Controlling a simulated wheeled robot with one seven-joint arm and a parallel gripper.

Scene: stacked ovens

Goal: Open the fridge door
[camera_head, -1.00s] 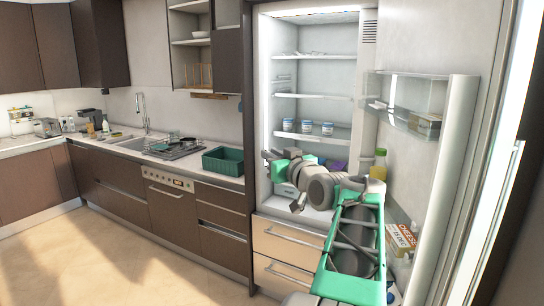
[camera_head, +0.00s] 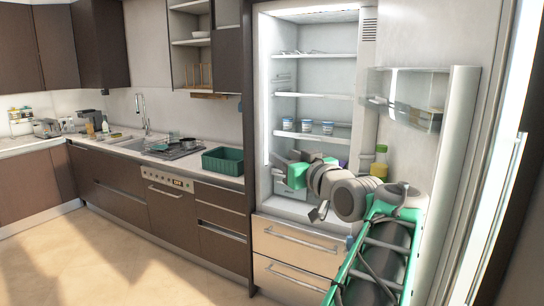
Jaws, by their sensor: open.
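The fridge (camera_head: 312,75) stands open, with its lit shelves in full view. Its door (camera_head: 462,140) is swung out to the right, with clear door bins (camera_head: 405,108) on its inner side. My gripper (camera_head: 276,168) is open and empty, in front of the fridge's lower compartment and pointing left. It is apart from the door. My arm crosses in front of the door's lower part and hides the lower bins.
Several small jars (camera_head: 307,126) stand on a fridge shelf. Drawers (camera_head: 290,240) are below. A green crate (camera_head: 222,160) sits on the counter at left. The floor at left is clear.

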